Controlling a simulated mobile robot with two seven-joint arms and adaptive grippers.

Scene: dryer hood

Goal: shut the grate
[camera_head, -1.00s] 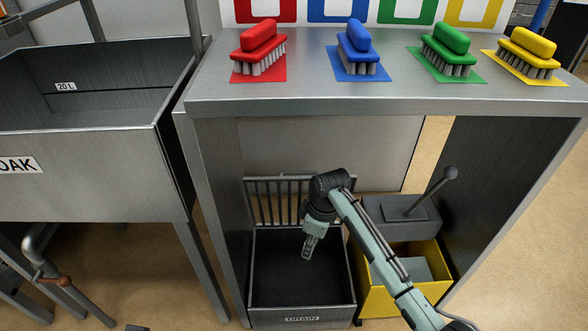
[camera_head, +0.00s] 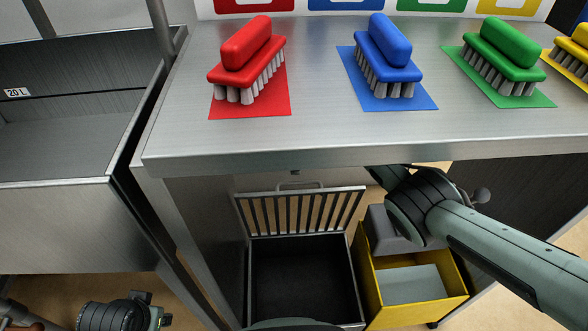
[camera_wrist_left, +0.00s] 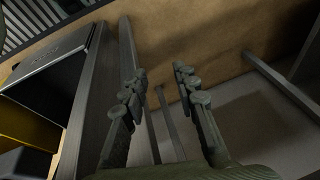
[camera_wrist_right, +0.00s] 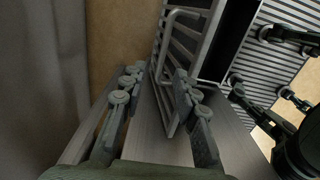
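The grate (camera_head: 300,212) is a barred metal panel standing raised at the back edge of the dark drain box (camera_head: 245,285), with a thin handle at its top. The box is open from above. In the right wrist view the grate (camera_wrist_right: 168,75) and its looped handle show close up. My right gripper (camera_wrist_right: 155,88) is open, its right finger overlapping the grate's edge in the picture; I cannot tell whether they touch. In the head view this gripper is hidden behind the table edge. My left gripper (camera_wrist_left: 160,85) is open and empty, with floor and metal bars beyond it.
A steel table (camera_head: 300,135) with several coloured brushes on mats overhangs the box. A yellow bucket (camera_head: 410,307) stands to the box's right. A steel sink (camera_head: 70,225) is at the left. Table legs flank the space below.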

